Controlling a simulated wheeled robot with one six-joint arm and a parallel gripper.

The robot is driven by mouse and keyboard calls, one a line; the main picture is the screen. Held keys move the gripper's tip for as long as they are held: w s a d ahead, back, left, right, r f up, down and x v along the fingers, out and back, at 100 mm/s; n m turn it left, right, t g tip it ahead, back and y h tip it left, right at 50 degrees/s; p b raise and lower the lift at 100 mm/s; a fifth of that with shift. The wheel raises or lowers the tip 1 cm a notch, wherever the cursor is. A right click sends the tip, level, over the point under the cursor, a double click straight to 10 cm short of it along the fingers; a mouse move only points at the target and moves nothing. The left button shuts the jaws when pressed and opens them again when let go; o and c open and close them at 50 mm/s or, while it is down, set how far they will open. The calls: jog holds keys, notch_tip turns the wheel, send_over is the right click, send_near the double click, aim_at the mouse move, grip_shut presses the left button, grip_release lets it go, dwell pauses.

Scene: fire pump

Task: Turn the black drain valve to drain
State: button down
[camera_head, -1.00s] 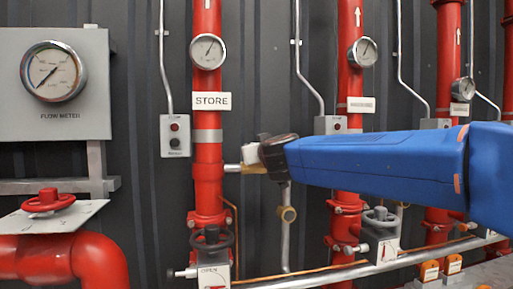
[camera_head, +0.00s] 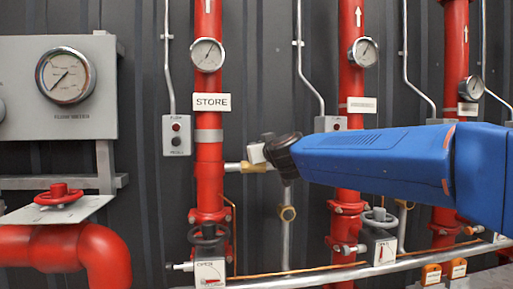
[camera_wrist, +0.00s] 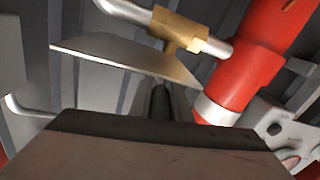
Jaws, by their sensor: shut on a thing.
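My gripper (camera_head: 258,152), at the end of my blue arm, reaches in from the right beside the red STORE pipe. It is shut at the brass fitting (camera_head: 257,167) on the short pipe branching from that pipe. The black drain valve (camera_wrist: 160,104) shows in the wrist view only as a dark stem between a pale flat plate (camera_wrist: 120,58) and the dark gripper part in front. My gripper is shut on it. The handle and fingertips are mostly hidden, so the valve's setting cannot be read. The brass fitting also shows in the wrist view (camera_wrist: 178,30).
The red STORE pipe (camera_head: 208,165) stands just left of my gripper. A black handwheel (camera_head: 208,235) is below on that pipe. A grey control box (camera_head: 176,136) is on the wall. Another red pipe (camera_head: 352,95) rises behind my arm.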

jog(key=c, duration=1.6)
grip_release()
jog(key=shift+c, duration=0.2)
jog(key=shift+s, duration=0.1)
jog(key=v, duration=1.7)
jog(key=shift+s, duration=0.1)
jog(key=shift+c, duration=0.4)
